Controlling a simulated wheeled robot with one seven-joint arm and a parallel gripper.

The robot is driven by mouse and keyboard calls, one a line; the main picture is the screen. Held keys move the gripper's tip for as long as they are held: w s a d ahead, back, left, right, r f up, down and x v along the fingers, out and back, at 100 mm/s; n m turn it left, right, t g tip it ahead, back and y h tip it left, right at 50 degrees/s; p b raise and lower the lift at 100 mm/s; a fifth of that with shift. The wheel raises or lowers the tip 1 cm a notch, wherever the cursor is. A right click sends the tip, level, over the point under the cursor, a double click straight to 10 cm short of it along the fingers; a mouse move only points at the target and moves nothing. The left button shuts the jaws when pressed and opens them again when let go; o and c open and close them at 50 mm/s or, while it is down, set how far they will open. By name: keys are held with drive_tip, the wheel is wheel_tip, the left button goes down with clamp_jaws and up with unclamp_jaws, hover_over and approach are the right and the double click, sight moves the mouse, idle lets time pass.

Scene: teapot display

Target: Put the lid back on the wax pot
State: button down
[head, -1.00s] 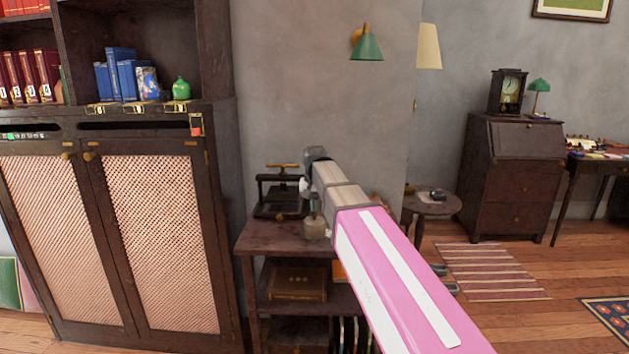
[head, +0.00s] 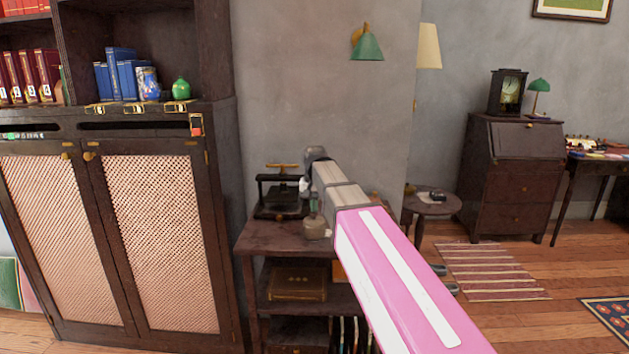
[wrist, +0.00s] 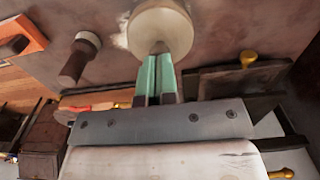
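The wax pot (head: 316,230) is a small grey-beige pot on the top of the small dark table, directly below my gripper (head: 314,212) in the head view. In the wrist view my gripper (wrist: 158,72) points its two green fingers, close together with a narrow gap, at a round cream piece (wrist: 160,28). Their tips meet a small grey knob on it, and they look shut on this knob. The round piece appears to be the lid over the pot. Whether it rests fully seated is hidden from me.
A black press with a brass handle (head: 283,168) stands at the table's back left. The wrist view shows a dark-handled tool (wrist: 78,62) and an orange item (wrist: 22,45) nearby. A tall cabinet (head: 160,245) stands left of the table (head: 262,238), and the wall is behind.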

drive_tip(key=shift+r, duration=3.2)
